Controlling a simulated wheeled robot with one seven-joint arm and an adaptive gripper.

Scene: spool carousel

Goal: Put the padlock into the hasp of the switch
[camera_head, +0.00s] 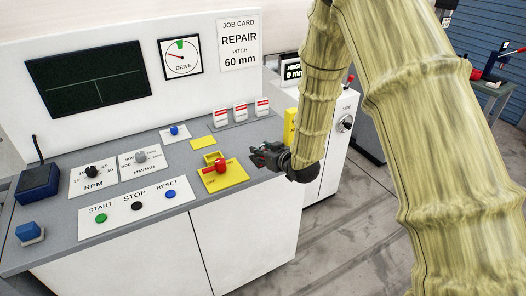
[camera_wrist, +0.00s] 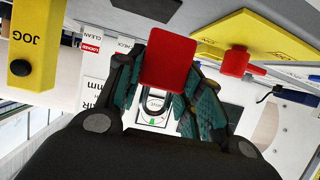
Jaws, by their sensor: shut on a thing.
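My gripper (camera_head: 268,157) is shut on a red padlock and held above the right part of the console top, just right of the switch. In the wrist view, the red padlock (camera_wrist: 167,68) sits between the fingers of my gripper (camera_wrist: 174,88), its grey shackle showing below its body. I cannot make out the padlock in the head view. The switch is a yellow plate (camera_head: 231,180) with a red handle (camera_head: 221,166); a yellow upright piece (camera_head: 212,157), perhaps the hasp, stands behind it. The switch plate (camera_wrist: 270,35) also shows right of the padlock in the wrist view, apart from it.
The grey console top carries RPM (camera_head: 92,172) and START/STOP/RESET controls (camera_head: 136,206) to the left. Several red-and-white tags (camera_head: 241,112) stand behind. A yellow JOG box (camera_wrist: 36,48) is at the left of the wrist view. A white cabinet (camera_head: 336,150) stands to the right.

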